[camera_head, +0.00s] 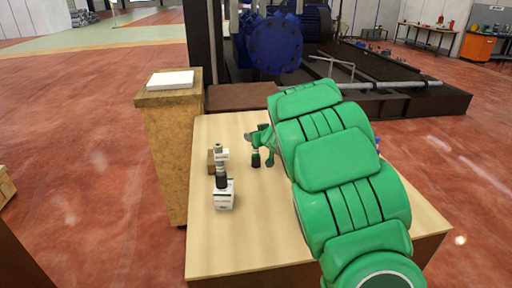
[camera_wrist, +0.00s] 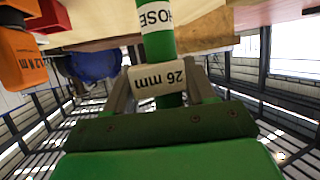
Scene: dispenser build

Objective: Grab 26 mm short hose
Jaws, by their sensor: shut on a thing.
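The 26 mm hose is a green tube (camera_wrist: 159,45) with white labels reading "26 mm" and "HOSE". In the wrist view it stands between the two grey fingers of my gripper (camera_wrist: 160,80), which are shut on it at the "26 mm" label. In the head view my green gripper (camera_head: 259,140) is over the far part of the wooden table. A short dark piece with a pale band (camera_head: 256,158) shows just under it, at or close to the tabletop; I cannot tell whether it touches. My arm covers the table to the right.
A white and black assembly (camera_head: 223,190) stands on the table to the left of my gripper, with a small brown block (camera_head: 211,161) beside it. The front left tabletop (camera_head: 220,250) is clear. An orange part (camera_wrist: 20,58) shows in the wrist view. A wooden pedestal (camera_head: 168,140) stands left.

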